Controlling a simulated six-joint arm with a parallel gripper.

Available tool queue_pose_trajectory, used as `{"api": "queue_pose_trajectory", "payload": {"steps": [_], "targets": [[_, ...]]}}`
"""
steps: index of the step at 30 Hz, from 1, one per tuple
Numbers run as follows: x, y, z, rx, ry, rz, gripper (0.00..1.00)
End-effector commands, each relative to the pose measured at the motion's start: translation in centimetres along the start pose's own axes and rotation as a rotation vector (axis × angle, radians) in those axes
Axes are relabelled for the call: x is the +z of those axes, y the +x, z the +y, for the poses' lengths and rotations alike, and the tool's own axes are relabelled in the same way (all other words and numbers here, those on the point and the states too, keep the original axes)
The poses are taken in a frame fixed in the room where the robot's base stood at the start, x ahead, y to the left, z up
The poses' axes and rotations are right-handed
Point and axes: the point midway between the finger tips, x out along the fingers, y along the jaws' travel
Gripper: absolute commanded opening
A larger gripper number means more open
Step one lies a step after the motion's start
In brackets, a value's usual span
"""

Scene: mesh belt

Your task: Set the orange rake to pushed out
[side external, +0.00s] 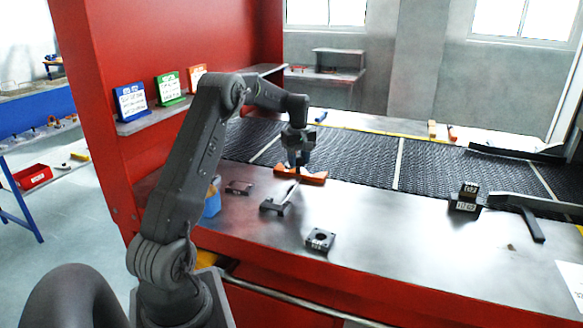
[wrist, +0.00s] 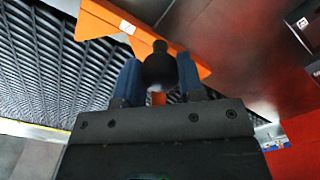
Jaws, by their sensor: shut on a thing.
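The orange rake (side external: 314,178) lies at the near edge of the dark mesh belt, against the steel deck. In the wrist view its orange bar (wrist: 98,20) runs across the top between mesh and deck. A black round knob (wrist: 159,66) stands in front of the bar. My gripper (side external: 297,166) is down at the rake. In the wrist view my gripper (wrist: 160,78) has its blue fingers on both sides of the knob, shut on it. The fingers and knob hide part of the bar.
The mesh belt (side external: 350,155) stretches behind the rake. On the steel deck (side external: 400,220) are a grey bracket (side external: 279,198), a square black block (side external: 320,240) and a small dark part (side external: 239,187). Dark blocks (side external: 467,194) and a black lever (side external: 532,224) stand at right.

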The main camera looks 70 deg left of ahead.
Motion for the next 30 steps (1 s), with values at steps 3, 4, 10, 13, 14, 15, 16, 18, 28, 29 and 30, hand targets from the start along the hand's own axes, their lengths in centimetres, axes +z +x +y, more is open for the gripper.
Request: {"api": "queue_pose_trajectory", "payload": {"steps": [3, 4, 10, 13, 14, 15, 16, 18, 28, 29, 30], "targets": [[-1.5, 0.1, 1.4, 0.002, 0.0, 0.003, 0.0], [-1.8, 0.1, 1.8, 0.002, 0.0, 0.004, 0.0], [-3.3, 0.0, 3.2, 0.002, 0.0, 0.004, 0.0], [-3.7, 0.0, 3.6, 0.003, 0.0, 0.004, 0.0], [-3.8, 0.0, 3.7, 0.003, 0.0, 0.004, 0.0], [-3.9, 0.0, 3.8, 0.003, 0.0, 0.004, 0.0], [-3.9, 0.0, 3.8, 0.002, 0.0, 0.004, 0.0], [-4.0, 0.0, 3.9, 0.003, 0.0, 0.005, 0.0], [-4.1, -0.1, 4.0, 0.008, -0.001, 0.008, 0.0], [-4.1, -0.1, 4.0, 0.008, -0.001, 0.008, 0.0], [-4.1, -0.1, 4.0, 0.008, -0.001, 0.007, 0.39]]}}
